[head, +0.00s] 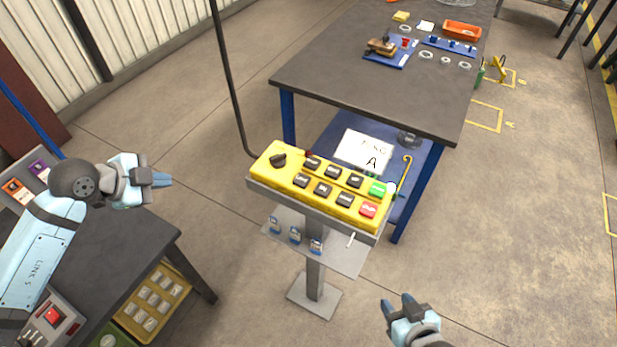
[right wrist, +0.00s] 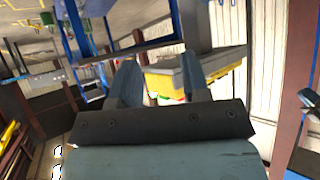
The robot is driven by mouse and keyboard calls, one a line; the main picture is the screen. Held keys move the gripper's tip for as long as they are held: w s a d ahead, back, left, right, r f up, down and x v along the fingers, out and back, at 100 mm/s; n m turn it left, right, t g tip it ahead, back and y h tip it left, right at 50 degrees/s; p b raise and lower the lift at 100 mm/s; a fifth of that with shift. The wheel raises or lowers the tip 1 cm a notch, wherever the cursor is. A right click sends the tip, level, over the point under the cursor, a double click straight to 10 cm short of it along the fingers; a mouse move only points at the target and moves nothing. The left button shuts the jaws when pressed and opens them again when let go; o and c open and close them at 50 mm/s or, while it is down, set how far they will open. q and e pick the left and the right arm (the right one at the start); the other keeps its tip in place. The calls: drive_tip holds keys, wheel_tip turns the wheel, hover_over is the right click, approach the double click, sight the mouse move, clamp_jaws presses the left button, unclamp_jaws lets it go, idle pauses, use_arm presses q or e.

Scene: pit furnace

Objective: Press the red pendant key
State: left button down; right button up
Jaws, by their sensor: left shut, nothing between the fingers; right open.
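The red key (head: 368,209) sits at the right front corner of the yellow pendant box (head: 262,170), in front of the green key (head: 377,188). Several black keys and a black knob (head: 278,160) share the top face. My left gripper (head: 165,180) is shut and empty, to the left of the pendant and apart from it. My right gripper (head: 398,303) is open and empty, below and to the right of the red key, apart from the box. In the right wrist view the pendant box (right wrist: 170,84) shows beyond the open fingers; its keys are mostly hidden there.
The pendant rests on a grey stand (head: 314,255) with a shelf of small blue tags. A dark workbench (head: 350,75) with blue legs stands behind it. A dark table (head: 110,245) with control boxes is at left.

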drive_tip(key=shift+w, duration=0.15)
drive_tip(key=shift+r, duration=0.1)
clamp_jaws()
idle(1.8)
